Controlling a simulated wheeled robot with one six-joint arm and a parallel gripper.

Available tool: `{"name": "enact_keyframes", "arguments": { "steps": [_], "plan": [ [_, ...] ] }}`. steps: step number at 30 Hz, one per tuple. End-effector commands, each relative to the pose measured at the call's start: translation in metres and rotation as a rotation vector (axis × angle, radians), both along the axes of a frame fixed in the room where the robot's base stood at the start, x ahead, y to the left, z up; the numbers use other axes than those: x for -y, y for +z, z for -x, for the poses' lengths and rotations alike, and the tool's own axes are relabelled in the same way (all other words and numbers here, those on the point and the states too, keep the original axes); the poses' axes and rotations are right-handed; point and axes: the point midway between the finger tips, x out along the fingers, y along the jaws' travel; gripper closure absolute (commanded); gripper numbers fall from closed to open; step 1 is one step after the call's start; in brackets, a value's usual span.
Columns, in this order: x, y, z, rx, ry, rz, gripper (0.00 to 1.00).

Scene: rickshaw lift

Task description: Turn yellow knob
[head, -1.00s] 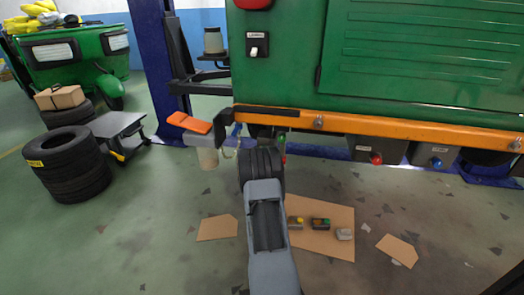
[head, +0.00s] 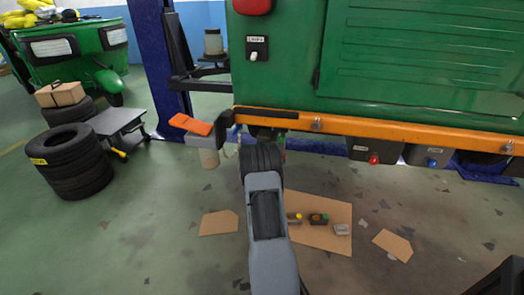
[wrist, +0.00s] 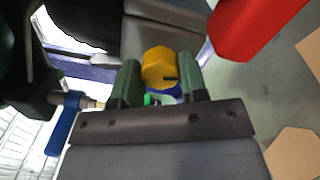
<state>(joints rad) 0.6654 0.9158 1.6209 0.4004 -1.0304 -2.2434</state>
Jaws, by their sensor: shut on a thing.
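The yellow knob (wrist: 159,62) is a faceted round piece with a dark slot on its face. In the wrist view it sits between the two green fingers of my gripper (wrist: 160,82), which are shut on it. A small green part shows just below the knob, between the fingers. In the head view my dark wrist covers the knob, and the fingers cannot be seen there. My arm reaches up to the underside of the orange beam (head: 405,137) of the green rickshaw (head: 420,60).
In the wrist view a red part (wrist: 245,28) stands close right of the knob and a blue-handled valve (wrist: 63,122) lies left. Stacked tyres (head: 70,170) stand left.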

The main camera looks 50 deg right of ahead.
Motion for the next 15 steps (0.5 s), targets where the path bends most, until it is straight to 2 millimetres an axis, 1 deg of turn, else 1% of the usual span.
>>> {"name": "enact_keyframes", "arguments": {
  "steps": [6, 15],
  "plan": [
    [0.0, 0.0017, -0.0001, -0.159, 0.0, 0.099, 0.84],
    [-0.0001, 0.0013, -0.0003, -0.323, 0.0, 0.201, 0.84]
  ]
}}
